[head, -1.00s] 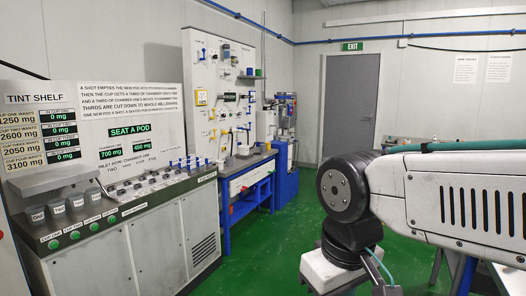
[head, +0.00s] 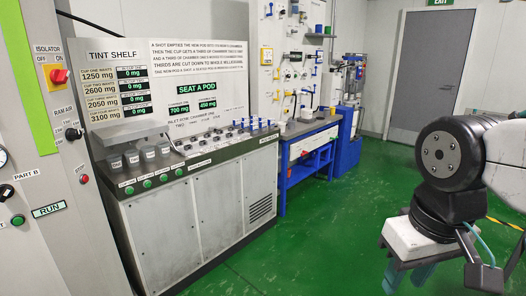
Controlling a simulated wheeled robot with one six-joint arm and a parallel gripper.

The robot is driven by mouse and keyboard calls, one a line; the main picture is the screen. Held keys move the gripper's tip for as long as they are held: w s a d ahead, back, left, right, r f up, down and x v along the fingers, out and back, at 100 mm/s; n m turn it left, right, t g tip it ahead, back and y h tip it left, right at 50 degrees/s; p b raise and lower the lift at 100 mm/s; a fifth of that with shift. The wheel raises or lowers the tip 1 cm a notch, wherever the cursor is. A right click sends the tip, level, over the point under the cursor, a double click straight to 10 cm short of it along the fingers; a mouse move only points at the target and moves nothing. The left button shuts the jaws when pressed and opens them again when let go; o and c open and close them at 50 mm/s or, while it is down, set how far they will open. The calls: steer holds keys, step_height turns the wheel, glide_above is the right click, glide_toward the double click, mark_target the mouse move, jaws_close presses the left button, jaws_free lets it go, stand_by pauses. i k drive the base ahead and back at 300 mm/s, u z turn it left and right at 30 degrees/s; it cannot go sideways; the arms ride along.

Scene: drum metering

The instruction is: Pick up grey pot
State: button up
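No pot that I can pick out for certain as the grey pot shows. A small pale vessel (head: 307,114) stands on the blue workbench at the back, too small to tell its colour well. Several grey cups (head: 149,152) stand in a row on the tint shelf cabinet (head: 175,225) at the left. My gripper (head: 406,278) hangs at the lower right, pointing down over the green floor, well apart from the cabinet and bench. Its teal fingers show only in part, and nothing is seen between them.
A control panel with a red isolator knob (head: 59,76) stands close at the left. The blue workbench (head: 310,133) adjoins the cabinet's far end, with a wall board (head: 294,55) behind. A grey door (head: 418,76) is at the back. The green floor (head: 330,225) between is clear.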

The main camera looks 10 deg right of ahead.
mark_target(327, 111)
steer(key=z, duration=0.7)
steer(key=i, duration=1.7)
steer(key=z, duration=0.8)
steer(key=i, duration=3.9)
steer(key=u, duration=1.05)
steer(key=i, duration=1.3)
steer(key=u, duration=0.6)
steer(key=i, duration=0.5)
steer(key=z, duration=0.05)
